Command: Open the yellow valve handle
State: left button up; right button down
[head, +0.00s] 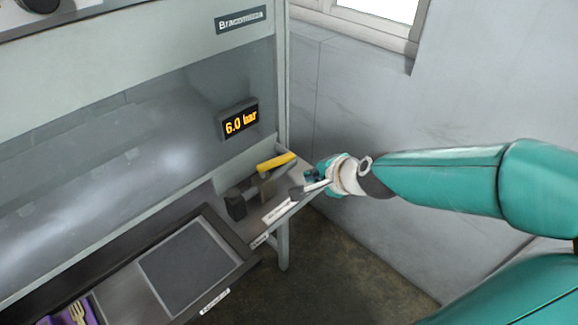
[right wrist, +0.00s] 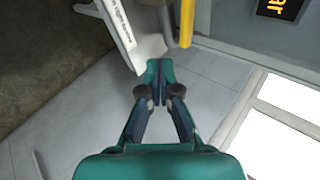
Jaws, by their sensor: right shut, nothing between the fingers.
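The yellow valve handle (head: 276,162) sits on dark grey fittings at the right end of the press shelf, lying roughly sideways in the head view. It also shows at the top of the right wrist view (right wrist: 187,22), cut off by the picture edge. My right gripper (head: 312,178) is just right of the handle's free end. In the wrist view its fingertips (right wrist: 160,72) are together and empty, with a visible gap to the handle. The depth between them is hard to judge. My left gripper is not in view.
A display reading 6.0 bar (head: 240,122) is on the press panel. A dark grey plate (head: 188,266) and a purple tray with wooden utensils lie lower left. The wall is at right.

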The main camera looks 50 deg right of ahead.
aim_at(276, 166)
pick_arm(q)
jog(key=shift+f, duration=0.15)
pick_arm(e)
jog(key=w+d+f, duration=0.2)
jog(key=w+f, duration=0.3)
jog(key=w, duration=0.4)
jog(key=shift+w+d+f, duration=0.15)
jog(key=shift+w+d, duration=0.1)
jog(key=shift+d, duration=0.05)
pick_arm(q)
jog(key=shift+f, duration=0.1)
